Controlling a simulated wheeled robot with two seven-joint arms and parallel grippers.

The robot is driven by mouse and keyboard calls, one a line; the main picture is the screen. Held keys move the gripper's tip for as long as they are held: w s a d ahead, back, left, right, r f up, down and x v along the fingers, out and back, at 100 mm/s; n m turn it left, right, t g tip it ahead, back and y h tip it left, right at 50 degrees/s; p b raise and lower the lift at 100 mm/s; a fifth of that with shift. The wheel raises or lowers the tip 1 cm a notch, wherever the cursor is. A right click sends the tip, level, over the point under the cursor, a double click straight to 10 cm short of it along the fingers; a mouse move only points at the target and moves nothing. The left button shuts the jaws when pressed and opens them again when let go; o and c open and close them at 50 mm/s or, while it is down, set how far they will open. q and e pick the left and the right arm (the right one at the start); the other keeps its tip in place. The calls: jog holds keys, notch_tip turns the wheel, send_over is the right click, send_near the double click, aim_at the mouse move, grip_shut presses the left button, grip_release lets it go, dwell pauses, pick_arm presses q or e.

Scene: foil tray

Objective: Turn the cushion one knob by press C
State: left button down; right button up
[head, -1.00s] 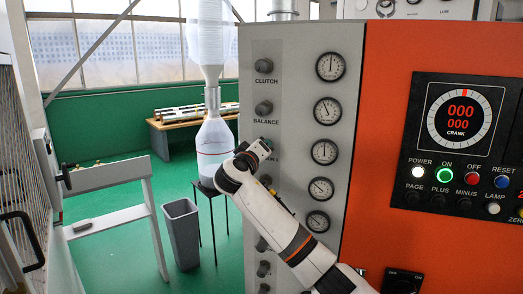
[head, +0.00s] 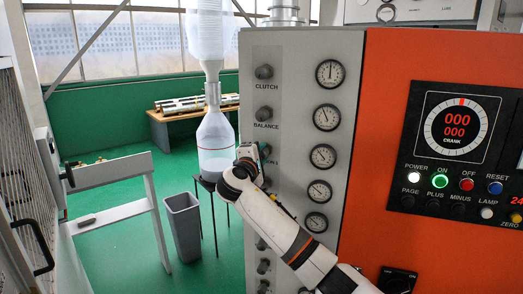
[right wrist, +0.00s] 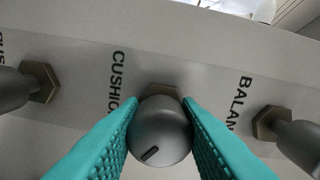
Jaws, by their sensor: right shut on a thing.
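The cushion one knob (right wrist: 160,132) is a round grey knob with a dark slot mark on its face, on a hexagonal brass-coloured base. It sits beside the partly hidden label "CUSHIO" in the right wrist view. My right gripper (right wrist: 160,125) is shut on it, with one teal finger on each side. In the head view my right gripper (head: 250,154) is against the grey panel (head: 290,75) below the BALANCE knob (head: 264,113) and hides the cushion knob. The third gauge (head: 322,156) is level with it, its needle slanted. My left gripper is not in view.
The CLUTCH knob (head: 264,72) is above, and more knobs run down the panel below my arm. An orange panel with a crank display (head: 457,130) and lit buttons stands at the right. A grey bin (head: 183,228) and a bottle-shaped vessel (head: 215,147) stand at the left.

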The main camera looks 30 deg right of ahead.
jog(key=shift+f+n, duration=0.1)
jog(key=shift+n, duration=1.8)
jog(key=o, duration=1)
jog(key=shift+a, duration=0.1)
jog(key=shift+s+a+f, duration=0.1)
jog(key=shift+s+a, duration=0.05)
jog(key=shift+a, duration=0.05)
jog(key=b+v, duration=0.6)
jog(key=v, duration=0.5)
jog(key=shift+s+a, duration=0.15)
